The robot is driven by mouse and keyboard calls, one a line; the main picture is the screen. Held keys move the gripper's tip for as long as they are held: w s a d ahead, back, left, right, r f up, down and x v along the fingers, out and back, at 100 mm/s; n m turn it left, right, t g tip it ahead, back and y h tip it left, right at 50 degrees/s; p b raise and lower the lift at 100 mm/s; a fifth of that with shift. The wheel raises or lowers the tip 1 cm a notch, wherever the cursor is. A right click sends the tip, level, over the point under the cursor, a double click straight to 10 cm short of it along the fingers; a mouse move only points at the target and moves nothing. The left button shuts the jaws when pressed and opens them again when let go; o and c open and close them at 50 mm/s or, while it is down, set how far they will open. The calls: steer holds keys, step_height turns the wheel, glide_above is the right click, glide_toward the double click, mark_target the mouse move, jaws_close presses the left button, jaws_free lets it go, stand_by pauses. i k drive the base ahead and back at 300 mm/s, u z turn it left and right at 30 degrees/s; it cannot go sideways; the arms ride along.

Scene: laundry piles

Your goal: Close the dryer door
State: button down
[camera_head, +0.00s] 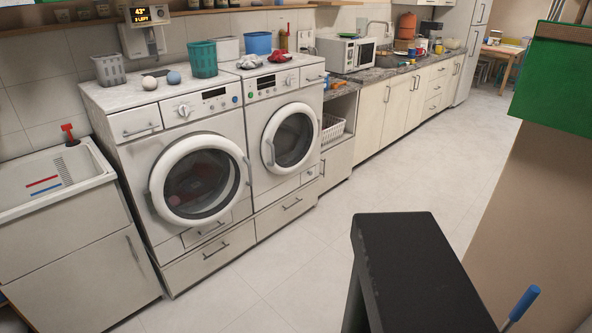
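Two white front-loading machines stand side by side on drawer bases. The left machine (189,131) has a round door (200,178) with a white ring and dark glass, and reddish laundry shows faintly behind it. The right machine (261,109) has a similar round door (290,136) that looks flush with its front. The left door rests at or very near its front; I cannot tell whether it is latched. No label shows which machine is the dryer. My gripper is not in view.
A sink cabinet (75,250) stands left of the machines, and a counter with a microwave (346,53) runs to the right. The tiled floor (300,260) before the machines is clear. A brown and green structure (555,170) stands at the right edge.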

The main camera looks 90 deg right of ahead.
mark_target(157, 201)
steer(key=z, duration=0.45)
steer(key=k, duration=0.1)
steer(key=z, duration=2.55)
steer(key=i, duration=0.1)
steer(key=u, duration=0.5)
steer(key=i, duration=0.35)
steer(key=u, duration=3.3)
steer(key=i, duration=0.1)
steer(key=z, duration=1.25)
